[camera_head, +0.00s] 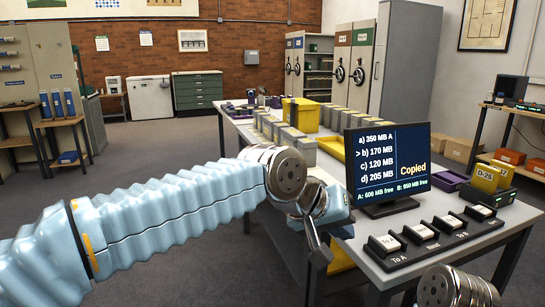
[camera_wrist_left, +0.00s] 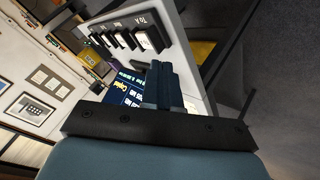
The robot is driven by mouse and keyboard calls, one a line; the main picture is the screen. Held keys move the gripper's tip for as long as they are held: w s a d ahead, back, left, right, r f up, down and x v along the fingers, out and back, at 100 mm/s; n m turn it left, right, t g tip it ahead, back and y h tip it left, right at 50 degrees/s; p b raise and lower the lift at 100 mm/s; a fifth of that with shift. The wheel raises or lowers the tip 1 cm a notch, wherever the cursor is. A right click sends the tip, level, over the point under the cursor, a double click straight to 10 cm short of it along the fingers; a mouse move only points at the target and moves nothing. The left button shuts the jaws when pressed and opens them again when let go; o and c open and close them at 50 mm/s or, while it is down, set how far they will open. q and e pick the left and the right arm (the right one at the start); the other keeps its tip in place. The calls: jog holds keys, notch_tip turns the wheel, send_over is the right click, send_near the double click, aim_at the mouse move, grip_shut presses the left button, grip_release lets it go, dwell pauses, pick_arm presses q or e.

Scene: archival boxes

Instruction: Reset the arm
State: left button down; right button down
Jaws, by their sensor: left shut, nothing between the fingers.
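My left arm reaches in from the left in the head view. Its gripper (camera_head: 317,254) points down in front of the table's near left edge, beside the monitor. In the left wrist view the two dark fingers of my left gripper (camera_wrist_left: 165,84) are together, with nothing between them. The monitor (camera_head: 388,163) shows a list of sizes in MB and the word "Copied". A black panel (camera_head: 430,243) with several white keys, one marked "To A", lies in front of it. A metal joint of mine shows at the bottom right; my right gripper is out of view.
Several grey boxes (camera_head: 290,138) and a yellow bin (camera_head: 300,115) stand along the table (camera_head: 385,261). Yellow cartridges (camera_head: 485,178), one marked "D-25", sit right of the monitor. Open grey floor (camera_head: 160,145) lies left of the table.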

pick_arm(q)
jog(key=w+a+f+n+g+y, duration=0.15)
jog(key=a+f, duration=0.25)
jog(key=f, duration=0.8)
jog(key=w+a+f, duration=0.2)
jog(key=a+f, duration=0.2)
jog(key=f, duration=0.8)
jog(key=w+a+f+n+y, duration=0.1)
jog(key=a+f, duration=0.3)
jog(key=f, duration=0.8)
jog(key=s+a+f+g, duration=0.1)
jog(key=s+a+f, duration=0.2)
jog(key=s+f, duration=0.3)
jog(key=s+a+f+n, duration=0.1)
jog(key=s+a+f, duration=0.3)
jog(key=s+f, duration=0.3)
jog(key=s+a+f+g+y, duration=0.1)
jog(key=s+a+f, duration=0.3)
jog(key=s+f, duration=0.2)
jog(key=shift+s+a+f+n+g, duration=0.15)
jog(key=shift+s+f+n+g, duration=0.1)
jog(key=shift+f+n+g, duration=0.15)
